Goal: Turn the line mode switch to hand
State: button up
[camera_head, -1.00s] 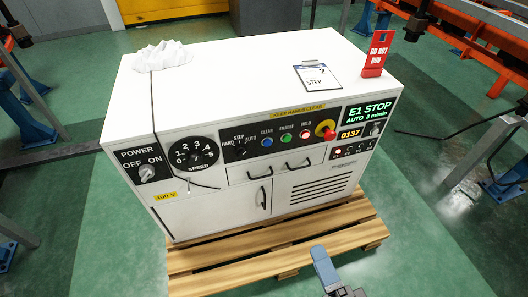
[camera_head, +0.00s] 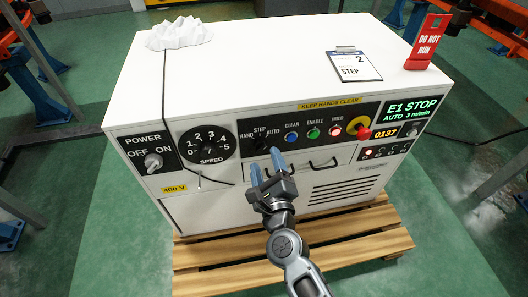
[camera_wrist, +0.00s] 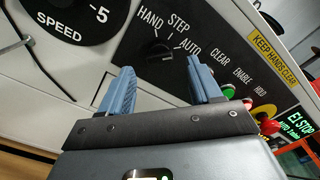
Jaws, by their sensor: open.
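The line mode switch (camera_head: 262,146) is a black knob on the cabinet's front panel, marked HAND, STEP and AUTO. In the wrist view the knob (camera_wrist: 161,51) shows between and beyond my blue fingertips, with HAND at upper left, STEP above and AUTO at right. I cannot tell surely which mark it points to. My gripper (camera_head: 266,162) is open and empty in front of the panel, just below the switch in the head view. In the wrist view my gripper (camera_wrist: 160,70) has its fingers apart, and they look clear of the knob.
Blue, green and red buttons (camera_head: 313,133) and a yellow-and-red stop knob (camera_head: 360,126) are right of the switch. The speed dial (camera_head: 208,145) and power switch (camera_head: 153,162) are left. Drawer handles (camera_head: 323,165) stick out below. A clipboard (camera_head: 355,66) lies on top.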

aim_at(262, 150)
jog(key=shift+b+x, duration=0.3)
jog(key=shift+x, duration=1.8)
jog(key=shift+c, duration=0.2)
jog(key=c, duration=1)
